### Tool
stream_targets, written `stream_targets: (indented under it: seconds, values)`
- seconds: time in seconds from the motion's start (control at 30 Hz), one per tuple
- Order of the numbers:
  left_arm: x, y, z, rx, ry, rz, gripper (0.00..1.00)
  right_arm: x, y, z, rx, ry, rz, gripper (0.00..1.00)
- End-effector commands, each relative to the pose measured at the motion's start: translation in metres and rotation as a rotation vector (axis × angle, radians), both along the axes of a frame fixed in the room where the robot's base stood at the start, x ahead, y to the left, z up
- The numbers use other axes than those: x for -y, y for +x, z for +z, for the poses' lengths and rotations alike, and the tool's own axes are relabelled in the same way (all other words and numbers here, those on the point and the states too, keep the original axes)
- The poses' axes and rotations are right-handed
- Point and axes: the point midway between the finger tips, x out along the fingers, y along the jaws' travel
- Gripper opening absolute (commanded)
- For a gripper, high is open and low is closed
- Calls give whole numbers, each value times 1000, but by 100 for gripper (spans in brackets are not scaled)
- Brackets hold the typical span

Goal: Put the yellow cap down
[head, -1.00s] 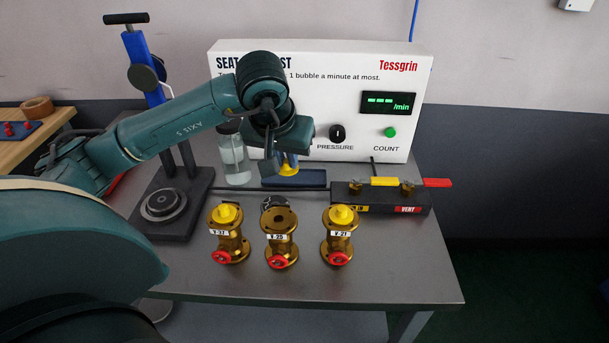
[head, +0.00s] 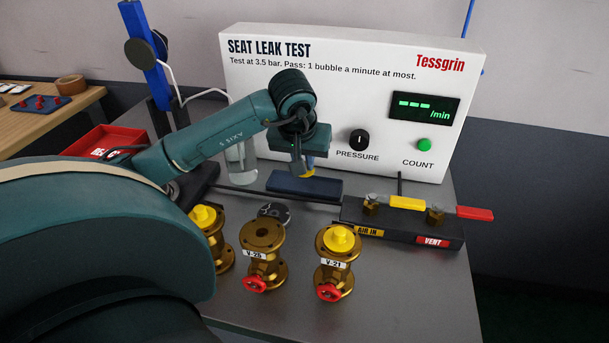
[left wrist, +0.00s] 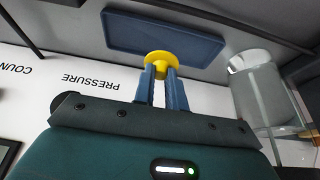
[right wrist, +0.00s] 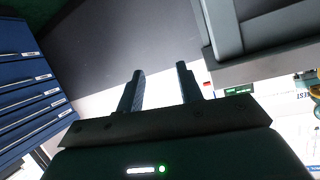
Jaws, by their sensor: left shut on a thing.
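My left gripper (head: 306,168) is shut on a yellow cap (left wrist: 158,62), which sits between its fingertips in the left wrist view. The cap also shows in the head view (head: 307,174), just over the blue tray (head: 290,188). I cannot tell whether it touches the tray, which also shows in the left wrist view (left wrist: 130,33). The brass valve V-25 (head: 262,240) has a bare top flange. Valve V-21 (head: 337,258) and the left valve (head: 214,240) wear yellow caps. My right gripper (right wrist: 160,85) is open and empty, away from the bench.
A water jar (head: 242,165) stands just left of the tray. The white test panel (head: 330,100) rises behind it. The valve block (head: 402,222) with yellow and red levers is at the right. A red bin (head: 105,143) is at the left.

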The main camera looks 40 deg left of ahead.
Motion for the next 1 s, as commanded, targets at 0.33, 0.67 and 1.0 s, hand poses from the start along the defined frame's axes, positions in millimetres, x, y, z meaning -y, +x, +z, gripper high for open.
stream_targets:
  seconds: [0.33, 0.67, 1.0]
  values:
    - [0, 0, -38, -1, 0, -1, 0, 2, 3, 8, 32, 0, -4, 36]
    - [0, 0, -43, -2, 1, -1, 0, 3, 1, 1, 27, -5, -3, 36]
    - [0, 0, -41, -2, 0, -2, 35, 3, -3, 0, 18, -7, -3, 36]
